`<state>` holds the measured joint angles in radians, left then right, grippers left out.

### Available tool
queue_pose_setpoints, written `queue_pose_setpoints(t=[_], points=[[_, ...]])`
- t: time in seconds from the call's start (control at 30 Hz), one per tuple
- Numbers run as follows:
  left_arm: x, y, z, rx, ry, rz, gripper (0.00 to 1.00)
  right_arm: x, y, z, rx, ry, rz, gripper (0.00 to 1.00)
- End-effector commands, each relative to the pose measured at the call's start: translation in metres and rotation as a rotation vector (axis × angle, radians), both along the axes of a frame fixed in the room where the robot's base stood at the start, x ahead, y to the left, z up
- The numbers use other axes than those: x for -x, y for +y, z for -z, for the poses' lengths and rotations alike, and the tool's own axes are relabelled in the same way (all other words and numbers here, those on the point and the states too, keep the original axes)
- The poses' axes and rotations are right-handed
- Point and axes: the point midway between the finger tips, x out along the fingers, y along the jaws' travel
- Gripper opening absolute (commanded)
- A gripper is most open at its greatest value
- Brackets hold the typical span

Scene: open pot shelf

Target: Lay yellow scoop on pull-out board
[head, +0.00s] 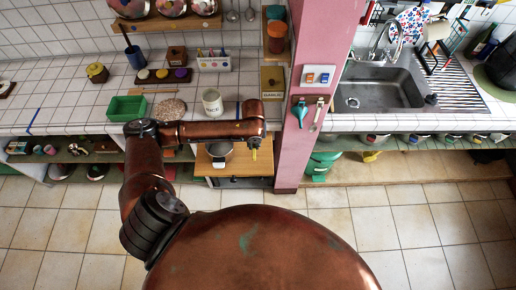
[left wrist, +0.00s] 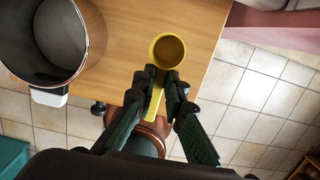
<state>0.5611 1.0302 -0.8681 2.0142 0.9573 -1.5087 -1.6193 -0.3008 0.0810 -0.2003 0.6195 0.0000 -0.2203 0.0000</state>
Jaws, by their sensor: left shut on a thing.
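The yellow scoop (left wrist: 168,51) shows in the left wrist view with its round cup upward and its handle between my left gripper's fingers (left wrist: 161,78). My left gripper is shut on that handle. In the head view the scoop (head: 254,154) is a small yellow strip below the end of my left arm. The wooden pull-out board (left wrist: 130,62) lies beneath the scoop in the wrist view; it also shows in the head view (head: 258,169) under the counter. I cannot tell whether the scoop touches the board. My right gripper is not in view.
A steel pot (left wrist: 84,72) with a white handle stands on the board's left part. A pink pillar (head: 291,150) rises just right of the board. The white tiled counter (head: 70,103) is above, with a green tray (head: 127,108) and white canister (head: 212,102).

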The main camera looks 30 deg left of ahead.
Motion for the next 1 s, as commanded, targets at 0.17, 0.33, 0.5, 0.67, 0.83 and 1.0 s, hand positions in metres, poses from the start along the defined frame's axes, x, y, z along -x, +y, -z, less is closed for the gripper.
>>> queue_pose_setpoints(t=[0.17, 0.33, 0.5, 0.67, 0.83, 1.0], points=[[-0.017, -0.005, 0.018, 0.002, -0.003, -0.001, 0.00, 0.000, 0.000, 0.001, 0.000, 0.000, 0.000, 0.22], [-0.023, -0.007, 0.026, 0.001, -0.003, 0.000, 0.00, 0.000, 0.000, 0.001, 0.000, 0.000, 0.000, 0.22], [-0.023, -0.007, 0.049, 0.000, 0.000, -0.001, 0.00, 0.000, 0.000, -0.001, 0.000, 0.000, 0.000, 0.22], [-0.024, -0.007, 0.058, 0.000, -0.004, 0.000, 0.00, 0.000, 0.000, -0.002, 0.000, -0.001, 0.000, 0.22], [-0.024, -0.007, 0.058, 0.000, -0.004, 0.000, 0.00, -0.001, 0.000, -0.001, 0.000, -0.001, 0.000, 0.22], [-0.024, -0.007, 0.060, 0.000, -0.004, 0.000, 0.15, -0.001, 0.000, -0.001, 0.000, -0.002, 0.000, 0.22]])
